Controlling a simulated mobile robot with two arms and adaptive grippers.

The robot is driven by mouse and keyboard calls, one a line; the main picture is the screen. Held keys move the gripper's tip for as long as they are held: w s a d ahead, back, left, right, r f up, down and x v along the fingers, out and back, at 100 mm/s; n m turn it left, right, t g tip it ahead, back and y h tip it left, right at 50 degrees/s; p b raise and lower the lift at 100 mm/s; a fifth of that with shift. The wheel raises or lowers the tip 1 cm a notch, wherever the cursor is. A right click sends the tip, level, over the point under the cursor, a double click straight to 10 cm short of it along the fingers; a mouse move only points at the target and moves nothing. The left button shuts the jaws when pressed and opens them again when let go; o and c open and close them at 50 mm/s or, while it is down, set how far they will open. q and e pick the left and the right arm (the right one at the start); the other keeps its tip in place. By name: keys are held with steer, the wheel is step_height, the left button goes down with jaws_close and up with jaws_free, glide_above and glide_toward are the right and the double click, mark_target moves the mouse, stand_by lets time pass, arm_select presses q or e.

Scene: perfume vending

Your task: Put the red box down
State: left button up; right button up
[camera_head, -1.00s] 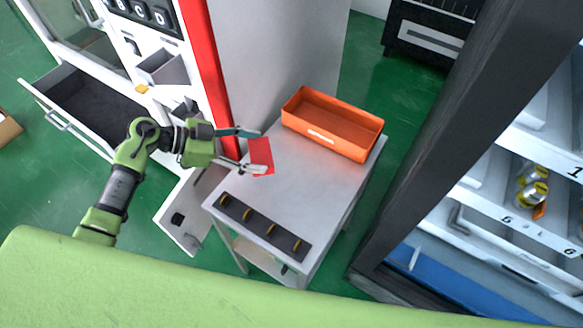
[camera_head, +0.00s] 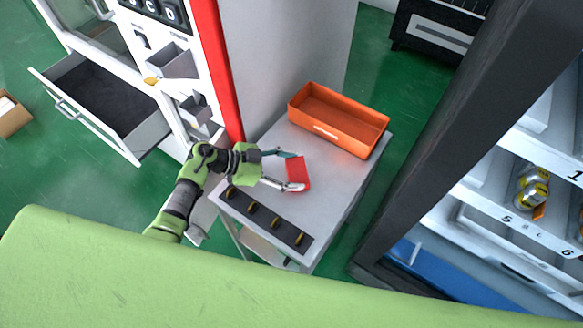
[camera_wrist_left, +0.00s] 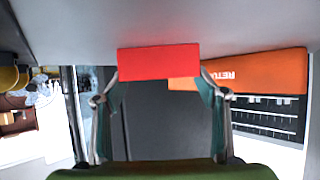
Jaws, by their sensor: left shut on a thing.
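The red box (camera_head: 298,172) is between the fingertips of my left gripper (camera_head: 291,171), over the grey table (camera_head: 335,185). In the left wrist view the red box (camera_wrist_left: 158,62) spans the gap between the two fingers of my left gripper (camera_wrist_left: 160,80). My left gripper is shut on it. Whether the box touches the table top cannot be told. My right gripper is not in view.
An orange bin (camera_head: 340,120) stands on the far part of the table. A dark strip with several yellow hooks (camera_head: 265,217) lies along the near edge. A vending machine with a red edge (camera_head: 218,70) stands left. A dark-framed shelf cabinet (camera_head: 470,130) stands right.

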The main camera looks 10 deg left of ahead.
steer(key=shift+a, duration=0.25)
arm_select(q)
steer(key=o, duration=1.2)
steer(key=shift+c, duration=0.2)
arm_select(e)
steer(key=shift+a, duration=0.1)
arm_select(q)
steer(key=shift+r, duration=0.1)
steer(key=b+v, duration=0.1)
steer(key=v, duration=1.1)
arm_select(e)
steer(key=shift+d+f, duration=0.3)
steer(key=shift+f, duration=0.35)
arm_select(q)
steer(key=shift+a, duration=0.1)
